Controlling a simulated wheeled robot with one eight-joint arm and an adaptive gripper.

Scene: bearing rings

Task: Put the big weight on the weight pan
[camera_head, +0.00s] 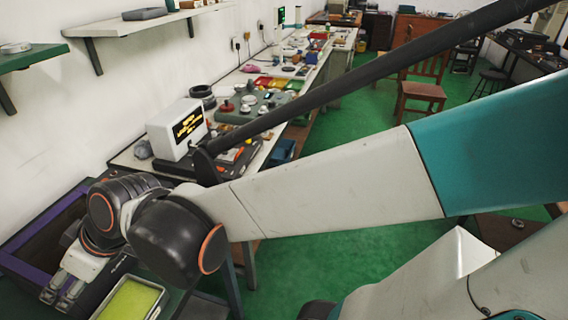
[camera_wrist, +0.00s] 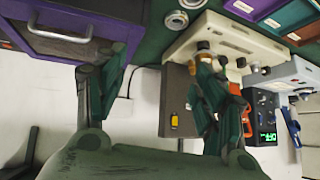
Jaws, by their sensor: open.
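My gripper (camera_wrist: 152,72) is open and empty in the wrist view, its two dark green fingers spread apart. In the head view my gripper (camera_head: 64,288) is at the lower left, beside a purple-edged box. Two round metal pieces, one of them (camera_wrist: 176,19) clear in the wrist view, lie on the dark green surface beyond the fingers; they may be weights. A beige flat-topped unit (camera_wrist: 252,45) with small brass pieces at its edge is behind the right finger, partly hidden. I cannot tell for certain which thing is the big weight or the weight pan.
The purple-edged box (camera_head: 22,262) is at the lower left; its handled front (camera_wrist: 62,38) shows in the wrist view. A yellow-green tray (camera_head: 130,301) is right of my gripper. A white display box (camera_head: 176,128) stands on the long cluttered bench. Green floor (camera_head: 330,265) is open to the right.

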